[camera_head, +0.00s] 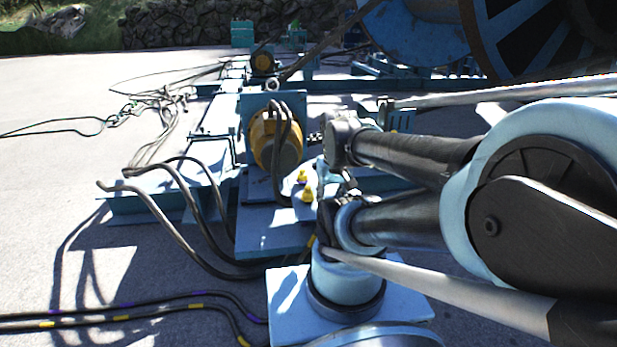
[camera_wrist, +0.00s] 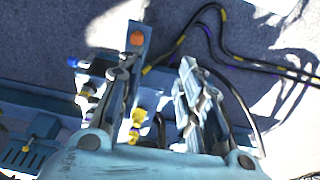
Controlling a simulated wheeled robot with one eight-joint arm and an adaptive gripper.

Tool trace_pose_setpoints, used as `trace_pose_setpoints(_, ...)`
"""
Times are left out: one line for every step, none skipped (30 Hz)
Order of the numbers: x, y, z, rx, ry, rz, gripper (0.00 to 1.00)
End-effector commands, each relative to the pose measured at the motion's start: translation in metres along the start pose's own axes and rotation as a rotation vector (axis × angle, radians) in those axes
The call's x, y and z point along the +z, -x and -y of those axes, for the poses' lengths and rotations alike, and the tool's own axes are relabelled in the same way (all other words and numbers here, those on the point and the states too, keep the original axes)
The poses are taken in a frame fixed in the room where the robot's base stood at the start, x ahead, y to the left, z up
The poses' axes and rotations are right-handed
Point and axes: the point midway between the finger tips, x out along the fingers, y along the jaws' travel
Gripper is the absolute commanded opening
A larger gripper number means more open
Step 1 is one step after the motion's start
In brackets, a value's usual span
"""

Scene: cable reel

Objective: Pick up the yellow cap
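Two small yellow caps stand close together on a light blue steel base, left of my arm in the head view: the upper yellow cap (camera_head: 302,176) and the lower yellow cap (camera_head: 307,194). In the wrist view, yellow pieces (camera_wrist: 138,115) show between the finger bases, near the palm and beside the left finger; I cannot tell which cap is which there. My gripper (camera_wrist: 158,65) has its two fingers spread apart with nothing held between the tips. In the head view the fingers are mostly hidden by my own arm.
A yellow motor (camera_head: 276,140) with dark hoses stands just behind the caps. Black cables (camera_head: 130,315) with yellow and purple bands lie on the ground in front. A large blue cable reel (camera_head: 420,40) stands at the back right. Open pavement lies at the left.

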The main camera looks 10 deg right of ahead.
Motion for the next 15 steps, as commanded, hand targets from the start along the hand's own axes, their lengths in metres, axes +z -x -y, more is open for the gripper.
trace_pose_setpoints(0.0, 0.0, 0.0, 0.0, 0.0, 0.0, 0.33)
trace_pose_setpoints(0.0, 0.0, 0.0, 0.0, 0.0, 0.0, 0.33)
trace_pose_setpoints(0.0, 0.0, 0.0, 0.0, 0.0, 0.0, 0.33)
trace_pose_setpoints(0.0, 0.0, 0.0, 0.0, 0.0, 0.0, 0.33)
trace_pose_setpoints(0.0, 0.0, 0.0, 0.0, 0.0, 0.0, 0.33)
trace_pose_setpoints(0.0, 0.0, 0.0, 0.0, 0.0, 0.0, 0.42)
trace_pose_setpoints(0.002, 0.002, 0.0, 0.0, 0.0, -0.003, 0.49)
trace_pose_setpoints(0.005, 0.006, 0.0, 0.0, 0.0, -0.01, 0.56)
trace_pose_setpoints(0.005, 0.007, 0.0, 0.0, 0.0, -0.013, 0.6)
trace_pose_setpoints(0.003, 0.009, 0.0, 0.0, 0.0, -0.014, 0.6)
trace_pose_setpoints(0.0, 0.01, 0.0, 0.0, 0.0, -0.015, 0.6)
trace_pose_setpoints(-0.006, 0.012, 0.0, 0.0, -0.001, -0.017, 0.6)
trace_pose_setpoints(-0.01, 0.014, 0.0, 0.0, -0.001, -0.019, 0.6)
trace_pose_setpoints(-0.016, 0.016, 0.0, 0.0, 0.0, -0.021, 0.6)
trace_pose_setpoints(-0.024, 0.019, 0.0, 0.0, 0.001, -0.025, 0.6)
